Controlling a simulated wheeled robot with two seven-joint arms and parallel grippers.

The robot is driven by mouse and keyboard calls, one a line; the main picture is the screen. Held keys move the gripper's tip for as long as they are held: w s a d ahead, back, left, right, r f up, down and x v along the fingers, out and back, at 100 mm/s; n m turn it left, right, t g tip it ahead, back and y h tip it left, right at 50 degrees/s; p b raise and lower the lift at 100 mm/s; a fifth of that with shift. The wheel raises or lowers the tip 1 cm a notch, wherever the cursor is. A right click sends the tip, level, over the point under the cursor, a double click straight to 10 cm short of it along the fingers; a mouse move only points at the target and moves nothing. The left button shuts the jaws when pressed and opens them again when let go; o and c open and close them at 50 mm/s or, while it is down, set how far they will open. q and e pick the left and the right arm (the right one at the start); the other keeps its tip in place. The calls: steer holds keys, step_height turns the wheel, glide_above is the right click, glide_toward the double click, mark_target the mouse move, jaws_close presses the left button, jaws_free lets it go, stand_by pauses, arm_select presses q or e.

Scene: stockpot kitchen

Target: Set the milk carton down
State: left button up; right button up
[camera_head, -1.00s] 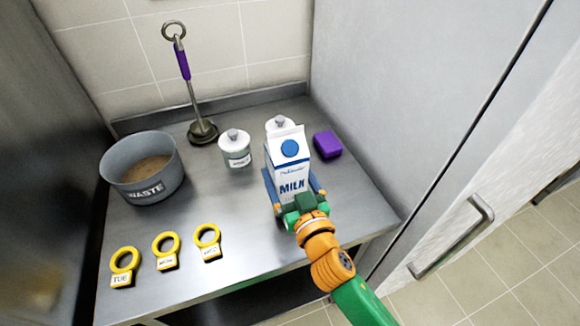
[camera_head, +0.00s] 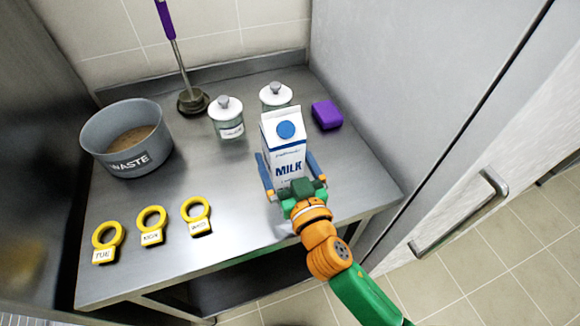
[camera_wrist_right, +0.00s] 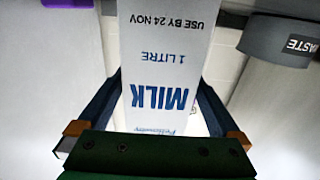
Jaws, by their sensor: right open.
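The white milk carton (camera_head: 284,148) with blue print stands upright on the steel table (camera_head: 200,262), towards its right front. My right gripper (camera_head: 288,175) is open, with one finger on each side of the carton. In the right wrist view the carton (camera_wrist_right: 165,75) is between the fingers of the gripper (camera_wrist_right: 165,105), with a gap showing beside the right finger. The carton's base is partly hidden by the gripper. My left gripper is not in view.
Two lidded jars (camera_head: 227,118) (camera_head: 276,97) and a purple block (camera_head: 327,115) stand behind the carton. A grey waste bin (camera_head: 128,140) is at the left. Several yellow ring tags (camera_head: 151,222) lie near the front edge. A fridge-like door with a handle (camera_head: 487,190) is at the right.

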steer(key=b+v, duration=0.2)
steer(key=v, duration=0.8)
steer(key=shift+s+f+b, duration=0.1)
steer(key=shift+s+b, duration=0.1)
steer(key=shift+b, duration=0.2)
steer(key=shift+s+d+r, duration=0.2)
steer(key=shift+s+r, duration=0.05)
steer(key=shift+s, duration=0.3)
